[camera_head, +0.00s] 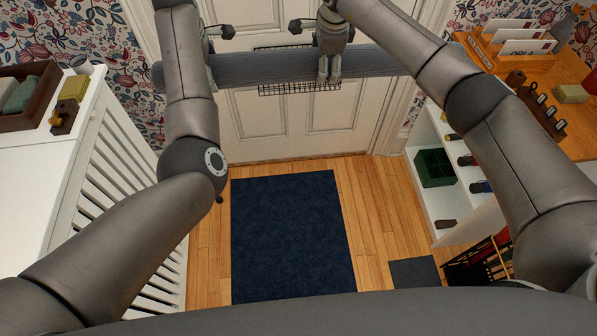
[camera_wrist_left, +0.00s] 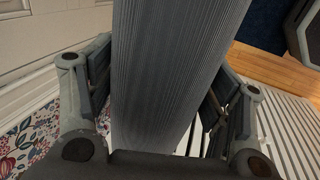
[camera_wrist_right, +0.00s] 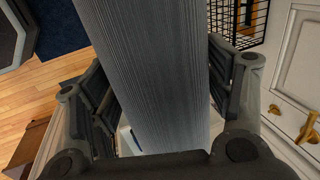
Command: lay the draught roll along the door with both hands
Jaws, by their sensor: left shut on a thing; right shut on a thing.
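The draught roll (camera_head: 265,67) is a long grey-blue ribbed cylinder. It is held roughly level, well above the floor, across the front of the white panelled door (camera_head: 262,125). My left gripper (camera_head: 209,78) is shut on it towards its left end. My right gripper (camera_head: 329,74) is shut on it right of its middle. In the left wrist view the roll (camera_wrist_left: 175,65) runs between both fingers (camera_wrist_left: 160,105). In the right wrist view the roll (camera_wrist_right: 150,70) also lies between the fingers (camera_wrist_right: 158,95). The left gripper is partly hidden by my forearm.
A dark blue mat (camera_head: 290,235) lies on the wooden floor before the door. A wire basket (camera_head: 300,88) hangs on the door behind the roll. A white slatted cabinet (camera_head: 125,165) stands left; a shelf unit (camera_head: 425,150) with a green box (camera_head: 434,168) stands right.

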